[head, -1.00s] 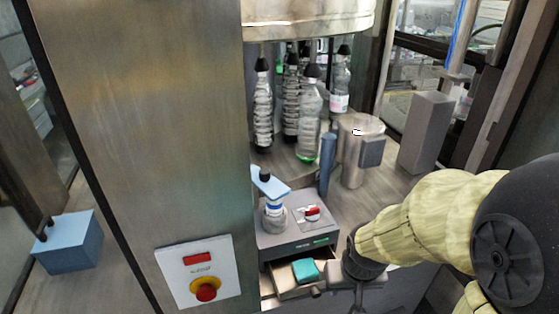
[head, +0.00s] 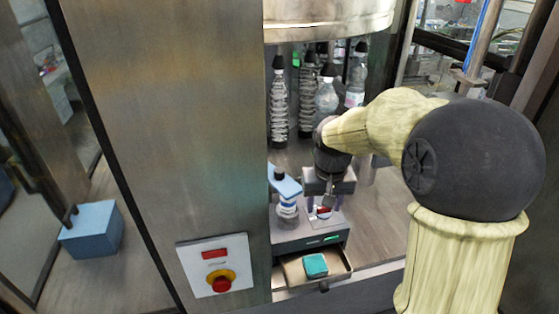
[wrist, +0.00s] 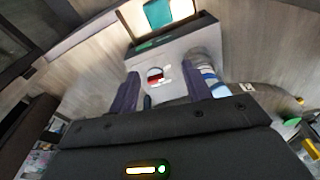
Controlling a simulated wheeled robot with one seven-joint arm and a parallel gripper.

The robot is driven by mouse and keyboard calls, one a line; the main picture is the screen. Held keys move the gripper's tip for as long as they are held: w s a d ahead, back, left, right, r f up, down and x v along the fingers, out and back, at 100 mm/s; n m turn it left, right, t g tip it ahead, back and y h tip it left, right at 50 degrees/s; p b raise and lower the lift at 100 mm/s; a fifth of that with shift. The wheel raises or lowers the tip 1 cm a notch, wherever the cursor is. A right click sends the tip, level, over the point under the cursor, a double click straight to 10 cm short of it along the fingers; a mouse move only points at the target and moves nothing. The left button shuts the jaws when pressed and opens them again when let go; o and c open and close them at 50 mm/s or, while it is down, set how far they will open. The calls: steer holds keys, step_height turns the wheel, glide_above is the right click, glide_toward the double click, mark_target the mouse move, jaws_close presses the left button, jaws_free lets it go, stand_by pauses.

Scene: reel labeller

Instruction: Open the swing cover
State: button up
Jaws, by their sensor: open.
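No part is plainly marked as the swing cover. A light blue plate with a black knob (head: 286,184) sits above a small labelled bottle (head: 288,212) on a grey unit (head: 312,240). A red switch on a pale plate lies on the unit's top; it shows in the wrist view (wrist: 155,75), between my finger tips in the picture. My gripper (head: 325,200) is open and empty above the unit, right of the blue plate, partly hiding the switch in the head view. Its fingers also show in the wrist view (wrist: 161,88); contact cannot be told.
The unit's drawer (head: 340,272) stands open at the front with a teal block (head: 316,265) inside. A steel panel (head: 165,130) with a red button (head: 221,284) and a blue box (head: 92,228) are left.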

steer(key=w+a+r+p, duration=0.3)
steer(key=w+a+r, duration=0.3)
steer(key=w+r, duration=0.25)
step_height(320, 180, up, 10)
steer(key=g+p, duration=0.2)
steer(key=p, duration=0.2)
glide_above(279, 171)
steer(key=shift+r, duration=0.1)
steer(key=shift+b, duration=0.3)
step_height(279, 171, down, 18)
steer(key=p, duration=0.3)
steer(key=shift+r+p, duration=0.25)
steer(key=shift+p, duration=0.05)
jaws_close()
